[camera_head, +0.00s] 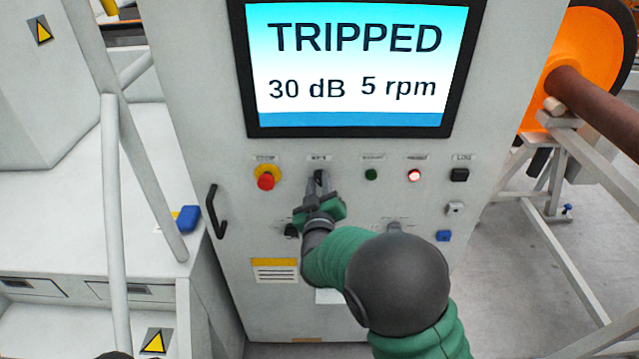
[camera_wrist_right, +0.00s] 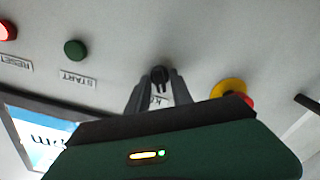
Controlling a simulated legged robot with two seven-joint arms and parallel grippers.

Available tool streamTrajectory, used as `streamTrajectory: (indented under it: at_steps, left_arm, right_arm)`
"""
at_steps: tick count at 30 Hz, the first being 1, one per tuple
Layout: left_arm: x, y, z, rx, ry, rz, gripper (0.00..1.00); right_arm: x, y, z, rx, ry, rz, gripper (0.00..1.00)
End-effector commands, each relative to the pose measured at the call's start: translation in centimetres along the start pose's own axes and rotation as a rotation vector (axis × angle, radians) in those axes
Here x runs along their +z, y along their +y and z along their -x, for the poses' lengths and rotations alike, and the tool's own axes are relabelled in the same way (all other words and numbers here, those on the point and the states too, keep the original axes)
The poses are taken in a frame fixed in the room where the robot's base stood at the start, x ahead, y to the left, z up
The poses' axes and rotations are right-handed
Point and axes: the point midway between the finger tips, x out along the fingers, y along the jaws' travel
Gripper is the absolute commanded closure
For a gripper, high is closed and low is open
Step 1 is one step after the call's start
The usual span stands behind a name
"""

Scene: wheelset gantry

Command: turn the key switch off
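The key switch (camera_head: 320,176) is a small dark knob under the screen on the grey cabinet, between the red stop button and the green start button. My right gripper (camera_head: 319,182) is at the panel with its two grey fingers on either side of the knob. In the right wrist view, the black key switch (camera_wrist_right: 160,76) shows between the fingertips of the right gripper (camera_wrist_right: 162,82). Whether the fingers press on it cannot be told. Its label is partly hidden by the fingers.
The screen (camera_head: 352,65) reads TRIPPED, 30 dB, 5 rpm. A red mushroom stop button (camera_head: 265,181) on a yellow ring is close left of the gripper. A green button (camera_head: 371,175), a lit red button (camera_head: 414,175) and a black switch (camera_head: 459,175) are to the right. A black handle (camera_head: 216,211) juts out left.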

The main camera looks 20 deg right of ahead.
Motion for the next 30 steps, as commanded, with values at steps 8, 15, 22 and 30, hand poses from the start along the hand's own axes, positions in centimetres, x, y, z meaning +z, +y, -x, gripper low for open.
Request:
streamTrajectory:
  at_steps: [8, 15, 22, 30]
  left_arm:
    - [0.0, 0.0, 0.0, 0.0, 0.0, 0.0, 0.41]
    - [0.1, 0.0, -0.5, 0.0, 0.0, 0.0, 0.41]
    - [0.3, 0.0, -1.2, 0.0, 0.0, 0.0, 0.41]
    - [0.3, 0.0, -1.5, 0.0, 0.0, 0.0, 0.41]
  right_arm:
    - [-0.2, 0.1, 0.0, 0.002, 0.003, -0.002, 0.65]
    - [0.0, -0.1, 2.8, -0.002, 0.001, -0.003, 0.65]
    - [-0.1, -0.2, 9.5, -0.003, 0.004, -0.003, 0.65]
    - [-0.1, -0.2, 15.6, 0.0, 0.004, -0.002, 0.65]
